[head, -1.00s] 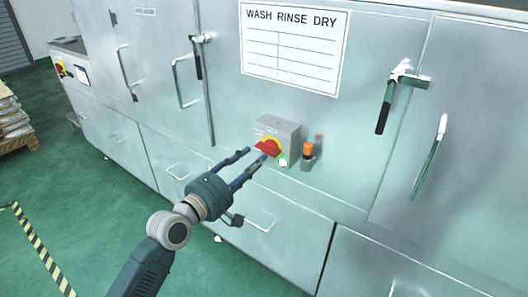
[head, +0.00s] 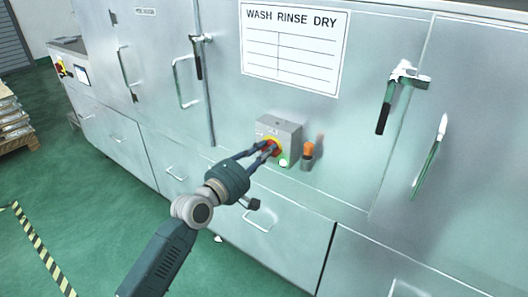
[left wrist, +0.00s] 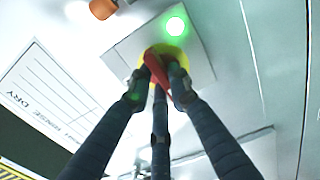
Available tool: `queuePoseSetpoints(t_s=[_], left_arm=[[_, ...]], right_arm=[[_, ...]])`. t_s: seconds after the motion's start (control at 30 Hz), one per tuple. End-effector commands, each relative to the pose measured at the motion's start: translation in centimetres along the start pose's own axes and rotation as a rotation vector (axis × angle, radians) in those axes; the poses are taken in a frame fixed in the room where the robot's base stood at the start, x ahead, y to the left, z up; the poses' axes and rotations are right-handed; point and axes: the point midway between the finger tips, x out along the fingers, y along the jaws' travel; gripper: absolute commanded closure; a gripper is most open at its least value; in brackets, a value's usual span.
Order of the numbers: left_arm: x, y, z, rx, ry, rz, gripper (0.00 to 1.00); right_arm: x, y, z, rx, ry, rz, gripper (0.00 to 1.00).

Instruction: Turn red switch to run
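The red switch (left wrist: 157,68) is a red handle on a yellow round plate, on the front of a grey box (head: 284,133) fixed to the machine. My left gripper (head: 268,147) is at the switch with its fingers drawn in around the handle. In the left wrist view, the gripper (left wrist: 158,82) has dark fingers on both sides of the red handle, which sits slanted between the tips. The fingers hide part of the handle and any position marks. A green light (left wrist: 175,26) glows on the box beside the switch. My right gripper is not in view.
An orange-topped fitting (head: 308,151) sticks out just right of the box. Door handles with dark grips (head: 385,106) stand out from the steel front. A WASH RINSE DRY sign (head: 293,45) is above. Green floor lies open at the lower left.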

Motion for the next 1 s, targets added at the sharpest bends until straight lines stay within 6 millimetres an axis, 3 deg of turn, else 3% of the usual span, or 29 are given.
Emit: queuePoseSetpoints(t_s=[0.47,1.0], left_arm=[[-0.03,-0.14,0.04,0.113,0.0,-0.002,1.0],[-0.04,-0.24,0.27,0.597,-0.001,-0.002,1.0]], right_arm=[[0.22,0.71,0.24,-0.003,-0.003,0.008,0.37],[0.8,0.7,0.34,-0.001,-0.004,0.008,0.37]])
